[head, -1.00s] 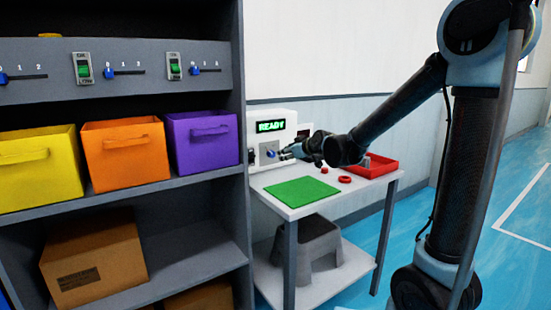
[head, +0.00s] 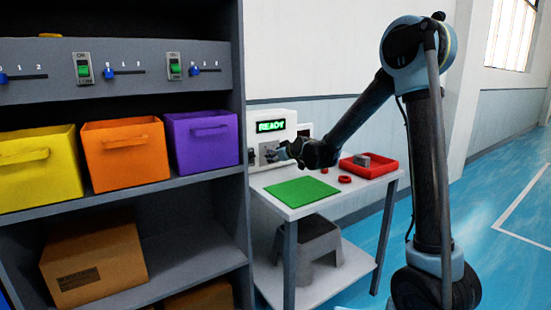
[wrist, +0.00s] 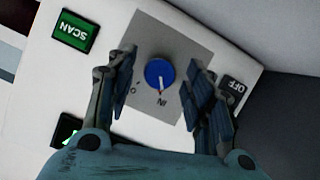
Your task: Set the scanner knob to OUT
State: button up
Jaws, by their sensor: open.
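The scanner (head: 286,117) is a white box at the back of the table, with a green READY display (head: 271,127). Its round blue knob (wrist: 159,73) sits on a grey plate (wrist: 178,38) in the wrist view. The knob's small pale mark is at its lower edge, toward the IN label (wrist: 160,102). Another label, starting with O, is partly covered by the left finger. My gripper (wrist: 161,65) is open, with a finger on each side of the knob and gaps between. In the head view my gripper (head: 273,152) is at the scanner's front and hides the knob.
A green SCAN button (wrist: 75,31) and an OFF switch (wrist: 231,91) flank the plate. A green mat (head: 302,191), red ring (head: 345,179) and red tray (head: 368,166) lie on the table. A shelf with bins (head: 203,140) stands close at left.

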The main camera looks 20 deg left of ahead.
jog(key=shift+w+a+f, duration=0.2)
jog(key=shift+w+a, duration=0.1)
jog(key=c, duration=1.1)
jog(key=shift+o, duration=0.2)
